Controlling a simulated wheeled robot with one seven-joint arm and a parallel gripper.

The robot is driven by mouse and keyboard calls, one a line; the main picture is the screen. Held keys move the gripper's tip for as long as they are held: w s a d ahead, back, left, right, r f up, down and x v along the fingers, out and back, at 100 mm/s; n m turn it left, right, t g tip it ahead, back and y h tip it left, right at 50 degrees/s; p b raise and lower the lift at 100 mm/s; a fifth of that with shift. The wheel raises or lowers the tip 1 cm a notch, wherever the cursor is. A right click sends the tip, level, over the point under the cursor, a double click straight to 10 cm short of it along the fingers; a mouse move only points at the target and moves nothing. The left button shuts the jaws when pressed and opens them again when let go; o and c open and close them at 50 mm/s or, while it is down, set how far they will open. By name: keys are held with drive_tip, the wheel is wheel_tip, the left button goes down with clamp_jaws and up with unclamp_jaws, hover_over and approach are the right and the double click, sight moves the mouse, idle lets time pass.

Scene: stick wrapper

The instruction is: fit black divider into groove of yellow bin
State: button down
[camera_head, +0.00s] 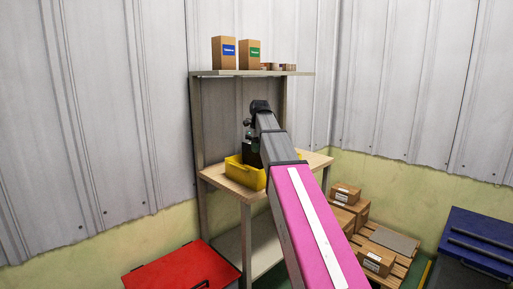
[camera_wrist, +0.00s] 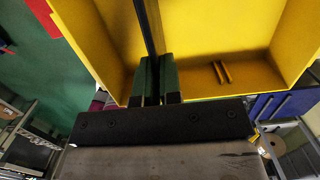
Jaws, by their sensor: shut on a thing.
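The yellow bin (camera_head: 242,174) sits on the wooden shelf table in the head view, and its inside fills the upper part of the wrist view (camera_wrist: 225,30). My gripper (camera_wrist: 154,68) is shut on the black divider (camera_wrist: 149,25), a thin dark strip seen nearly edge-on between the two green-tinted fingers. The divider extends up the wrist view across the bin's inside. A pair of short yellow ridges (camera_wrist: 221,72) shows on the bin, to the right of the fingers and apart from the divider. Whether the divider touches the bin is unclear. My arm partly hides the bin in the head view.
The wooden tabletop (camera_head: 318,160) has an upper shelf (camera_head: 300,73) behind it carrying small boxes. A red case (camera_head: 175,270) lies at lower left, cardboard boxes (camera_head: 345,193) and a pallet at right, and a blue case (camera_head: 480,238) at far right. Metal walls stand behind.

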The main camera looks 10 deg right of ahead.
sight(257, 155)
drive_tip(key=shift+f, duration=1.85)
drive_tip(key=c, duration=1.2)
unclamp_jaws()
drive_tip(key=r, duration=0.7)
drive_tip(key=s+r, duration=0.1)
drive_tip(key=r, duration=0.2)
drive_tip(key=shift+d+r, duration=0.25)
drive_tip(key=shift+d, duration=0.05)
drive_tip(key=shift+r, duration=0.1)
